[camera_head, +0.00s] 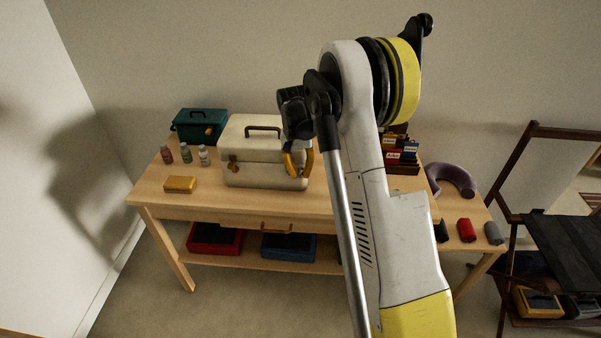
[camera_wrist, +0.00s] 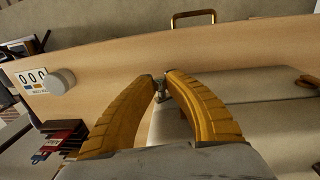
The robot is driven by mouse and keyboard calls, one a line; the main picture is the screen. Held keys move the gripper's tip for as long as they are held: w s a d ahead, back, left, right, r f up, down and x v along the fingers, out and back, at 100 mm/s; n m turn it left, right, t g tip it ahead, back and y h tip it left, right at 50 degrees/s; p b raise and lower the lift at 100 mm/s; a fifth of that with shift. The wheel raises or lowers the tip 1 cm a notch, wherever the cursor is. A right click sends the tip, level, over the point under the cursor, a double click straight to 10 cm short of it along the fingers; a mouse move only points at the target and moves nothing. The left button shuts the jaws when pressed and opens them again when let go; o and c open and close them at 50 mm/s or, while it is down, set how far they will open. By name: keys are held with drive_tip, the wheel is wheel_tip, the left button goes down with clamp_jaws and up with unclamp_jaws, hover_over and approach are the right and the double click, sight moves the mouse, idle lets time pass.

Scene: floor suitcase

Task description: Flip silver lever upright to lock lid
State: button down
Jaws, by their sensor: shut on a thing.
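A cream case (camera_head: 255,172) with a brown handle stands on the wooden table, and its lid looks closed. Its side also fills the right of the wrist view (camera_wrist: 245,128). My gripper (camera_head: 297,170) is at the case's front right corner. In the wrist view its two yellow fingers (camera_wrist: 161,80) converge on a small silver lever (camera_wrist: 160,95) at the case's edge and are shut on it. The fingers hide much of the lever, so its exact tilt cannot be told. A brass-coloured latch (camera_head: 233,163) shows at the case's front left.
A green toolbox (camera_head: 199,126) stands behind left. Several small bottles (camera_head: 186,153) and a yellow box (camera_head: 180,184) are left of the case. A dark crate of small boxes (camera_head: 402,154) and a purple neck pillow (camera_head: 452,179) lie to the right. A chair (camera_head: 555,190) stands far right.

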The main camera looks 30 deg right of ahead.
drive_tip(key=shift+a+h, duration=0.1)
drive_tip(key=shift+h, duration=0.2)
drive_tip(key=g+h, duration=0.1)
drive_tip(key=h, duration=0.1)
drive_tip(key=w+a+g+h, duration=0.1)
drive_tip(key=g+h, duration=0.1)
drive_tip(key=a+r+g+h, duration=0.1)
drive_tip(key=h, duration=0.1)
drive_tip(key=shift+w+a+r+g+b, duration=0.1)
drive_tip(key=shift+w+a+g+b, duration=0.05)
drive_tip(key=shift+w+g+b, duration=0.2)
drive_tip(key=shift+h, duration=0.4)
idle(0.4)
drive_tip(key=c, duration=1.4)
unclamp_jaws()
drive_tip(key=shift+a, duration=0.1)
drive_tip(key=shift+o, duration=0.2)
drive_tip(key=shift+r, duration=0.1)
drive_tip(key=shift+r, duration=0.1)
wheel_tip(320, 180, up, 10)
